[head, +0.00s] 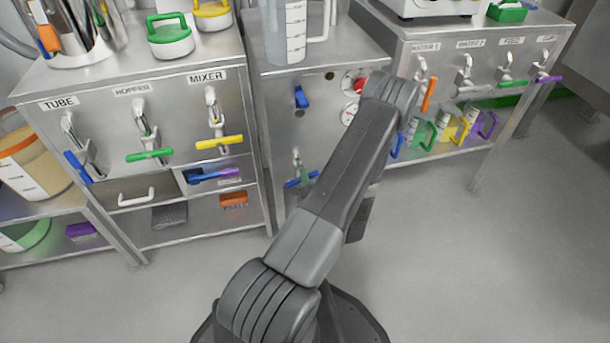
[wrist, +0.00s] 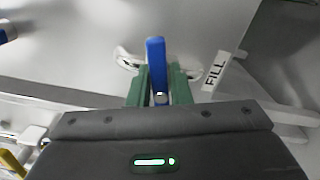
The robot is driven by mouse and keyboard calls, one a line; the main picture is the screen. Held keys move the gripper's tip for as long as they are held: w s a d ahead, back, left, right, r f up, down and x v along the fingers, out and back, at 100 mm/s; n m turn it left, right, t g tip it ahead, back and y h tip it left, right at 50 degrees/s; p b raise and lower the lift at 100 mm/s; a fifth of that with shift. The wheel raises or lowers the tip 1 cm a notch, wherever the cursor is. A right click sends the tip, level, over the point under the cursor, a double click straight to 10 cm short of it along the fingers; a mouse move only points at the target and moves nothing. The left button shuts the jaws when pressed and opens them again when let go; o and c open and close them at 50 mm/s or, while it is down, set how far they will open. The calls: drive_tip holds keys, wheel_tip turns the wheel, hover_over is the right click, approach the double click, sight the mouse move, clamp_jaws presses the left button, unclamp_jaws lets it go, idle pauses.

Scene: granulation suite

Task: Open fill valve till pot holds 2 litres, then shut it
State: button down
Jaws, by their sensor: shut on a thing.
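The fill valve's blue lever (wrist: 155,58) stands upright in the wrist view, beside a FILL label (wrist: 216,71). My gripper (wrist: 158,88) has its green fingers shut on this lever, one on each side. In the head view my arm hides most of the gripper and the place it holds. A clear vessel with a graduated scale (head: 292,30) stands on top of the middle cabinet; I cannot tell whether it is the pot. I cannot read its scale or make out a liquid level.
The middle cabinet carries a blue lever (head: 300,98), a lower blue-handled tap (head: 293,183) and round gauges (head: 350,113). The left cabinet (head: 165,80) has TUBE, HOPPER and MIXER valves. The right bench (head: 455,45) has several coloured taps and jugs below. The floor at right is clear.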

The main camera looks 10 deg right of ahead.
drive_tip(key=shift+f+m+p, duration=0.15)
drive_tip(key=shift+m+p, duration=0.25)
drive_tip(key=shift+m, duration=1.3)
drive_tip(key=c, duration=1.3)
unclamp_jaws()
drive_tip(key=shift+c, duration=0.2)
drive_tip(key=shift+s, duration=0.15)
